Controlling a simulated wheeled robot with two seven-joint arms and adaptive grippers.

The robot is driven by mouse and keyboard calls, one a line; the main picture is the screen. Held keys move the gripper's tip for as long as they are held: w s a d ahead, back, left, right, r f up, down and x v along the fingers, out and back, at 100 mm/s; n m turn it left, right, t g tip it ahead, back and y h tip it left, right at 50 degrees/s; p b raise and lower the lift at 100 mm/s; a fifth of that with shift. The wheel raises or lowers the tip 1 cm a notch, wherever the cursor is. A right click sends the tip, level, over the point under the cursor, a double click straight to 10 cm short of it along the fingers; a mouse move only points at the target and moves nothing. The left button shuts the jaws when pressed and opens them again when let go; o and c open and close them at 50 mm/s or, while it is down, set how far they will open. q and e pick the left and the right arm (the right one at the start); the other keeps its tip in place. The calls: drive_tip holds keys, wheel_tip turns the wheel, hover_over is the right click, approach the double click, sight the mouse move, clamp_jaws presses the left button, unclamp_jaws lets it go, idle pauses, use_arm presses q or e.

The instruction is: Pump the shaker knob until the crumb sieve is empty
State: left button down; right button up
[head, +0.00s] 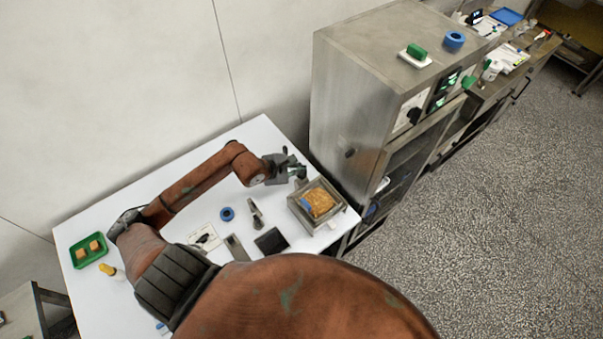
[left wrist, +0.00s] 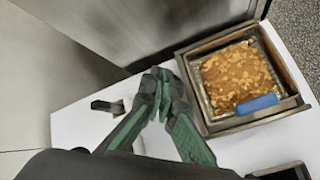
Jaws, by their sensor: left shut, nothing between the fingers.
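The crumb sieve (head: 293,201) is a square metal frame at the right end of the white table. Golden-brown crumbs (head: 320,202) cover much of its inside. The crumbs (left wrist: 236,76) fill the frame's middle in the left wrist view, with a blue piece (left wrist: 257,104) at their edge. My left gripper (head: 300,171) is shut and empty, just behind and left of the sieve. In the left wrist view its green-padded fingertips (left wrist: 163,80) meet left of the frame, apart from the crumbs.
A metal cabinet (head: 345,90) stands close behind the sieve. A small dark piece (left wrist: 107,106) lies left of the fingers. The table (head: 190,225) also holds a blue ring (head: 227,214), a dark square tray (head: 271,241) and a green tray (head: 75,255). Open floor lies right.

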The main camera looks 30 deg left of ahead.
use_arm(q)
drive_tip(key=shift+f+b, duration=0.35)
idle(0.7)
drive_tip(key=shift+f+b, duration=0.3)
drive_tip(key=shift+b, duration=0.05)
drive_tip(key=shift+f, duration=0.25)
idle(0.4)
drive_tip(key=shift+s+f+b, duration=0.1)
drive_tip(key=shift+f+b, duration=0.35)
drive_tip(key=shift+b, duration=0.2)
idle(0.6)
drive_tip(key=shift+r+p, duration=0.5)
drive_tip(key=shift+r, duration=1.3)
